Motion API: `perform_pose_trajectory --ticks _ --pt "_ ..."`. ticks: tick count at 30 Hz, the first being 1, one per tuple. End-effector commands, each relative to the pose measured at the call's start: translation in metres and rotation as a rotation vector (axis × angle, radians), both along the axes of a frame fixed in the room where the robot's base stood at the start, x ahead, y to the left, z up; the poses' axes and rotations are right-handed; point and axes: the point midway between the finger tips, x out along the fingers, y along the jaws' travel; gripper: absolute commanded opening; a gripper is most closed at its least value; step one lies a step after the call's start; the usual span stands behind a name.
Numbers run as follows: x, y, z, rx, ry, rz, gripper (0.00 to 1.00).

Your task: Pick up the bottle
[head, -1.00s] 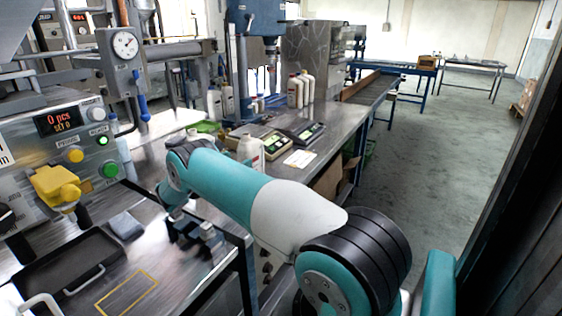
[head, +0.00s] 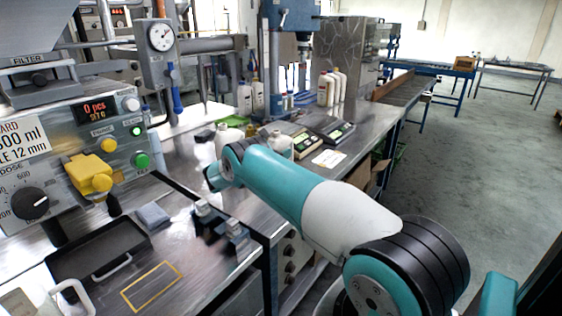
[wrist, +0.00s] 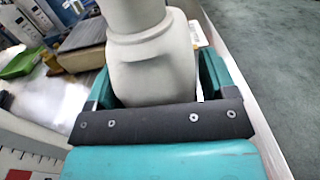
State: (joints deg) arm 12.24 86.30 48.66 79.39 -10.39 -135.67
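A white bottle (wrist: 150,70) fills the middle of the wrist view, its shoulder and neck toward the top. My gripper (wrist: 158,85) has one teal finger on each side of it, close against its body; it looks shut on the bottle. The finger pads' contact is partly hidden by the dark palm bar. In the head view a white bottle (head: 228,137) shows just behind the end of my arm, and another (head: 280,144) stands beyond the arm on the bench. My gripper is hidden there, so I cannot tell which is the one between my fingers.
A filling machine with a control panel (head: 110,130) and yellow nozzle (head: 90,175) stands at the left. A black tray (head: 97,257) lies below it, beside a yellow square outline (head: 152,287) and small metal fixture (head: 220,230). Scales (head: 325,130) and more bottles (head: 331,90) stand on the bench.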

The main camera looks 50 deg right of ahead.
Motion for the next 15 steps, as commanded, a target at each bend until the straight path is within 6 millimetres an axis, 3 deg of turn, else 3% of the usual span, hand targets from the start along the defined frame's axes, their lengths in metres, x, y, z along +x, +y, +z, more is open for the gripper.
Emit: perform_pose_trajectory --ticks 1,4,6,15 --pt "-0.0001 -0.0001 0.0001 0.0 0.0 0.0 0.67" --pt "-0.0002 -0.0001 0.0001 0.0 0.0 0.0 0.44" --pt "-0.0002 -0.0001 0.0003 0.0 0.0 -0.001 0.37" --pt "0.0 -0.0003 0.0038 -0.001 -0.001 -0.001 0.36"
